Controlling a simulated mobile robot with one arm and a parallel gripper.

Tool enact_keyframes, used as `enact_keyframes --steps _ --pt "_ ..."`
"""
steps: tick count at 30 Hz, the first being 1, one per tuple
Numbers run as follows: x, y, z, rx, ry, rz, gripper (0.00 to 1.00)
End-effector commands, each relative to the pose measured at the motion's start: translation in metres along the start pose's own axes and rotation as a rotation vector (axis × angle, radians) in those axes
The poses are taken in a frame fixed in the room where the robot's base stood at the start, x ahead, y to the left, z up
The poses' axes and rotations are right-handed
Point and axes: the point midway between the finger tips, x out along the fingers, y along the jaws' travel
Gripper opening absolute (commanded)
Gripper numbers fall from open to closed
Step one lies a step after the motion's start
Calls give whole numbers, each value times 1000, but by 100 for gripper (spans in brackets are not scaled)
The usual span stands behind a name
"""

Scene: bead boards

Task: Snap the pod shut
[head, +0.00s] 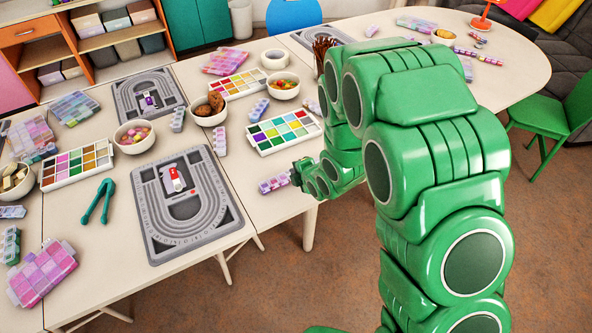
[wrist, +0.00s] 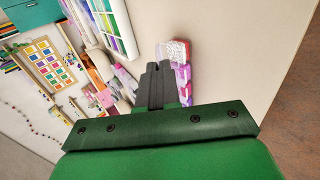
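A purple and pink bead pod strip (head: 275,184) lies near the front edge of the table, just left of my gripper (head: 297,175). In the wrist view the pod (wrist: 182,68) shows beyond and to the right of my fingertips (wrist: 160,66). Its far end has a reddish-white, speckled compartment; I cannot tell whether its lid is up. My two dark fingers are together with nothing seen between them. Whether they touch the pod is unclear. The near part of the pod is hidden behind the fingers.
A white tray of coloured beads (head: 283,131) lies behind the pod. Similar small pods stand nearby, including a pale one (head: 220,141). A grey bead board (head: 187,205) is to the left, with green pliers (head: 97,201) beyond it. The table edge and open floor are in front.

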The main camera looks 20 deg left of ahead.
Motion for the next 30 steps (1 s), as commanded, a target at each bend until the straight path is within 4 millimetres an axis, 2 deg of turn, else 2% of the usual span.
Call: enact_keyframes --steps 22,27,30 --pt "0 -2 0 0 -1 38 0" --pt "0 -2 0 0 -1 38 28" --pt "0 -2 0 0 -1 38 29"
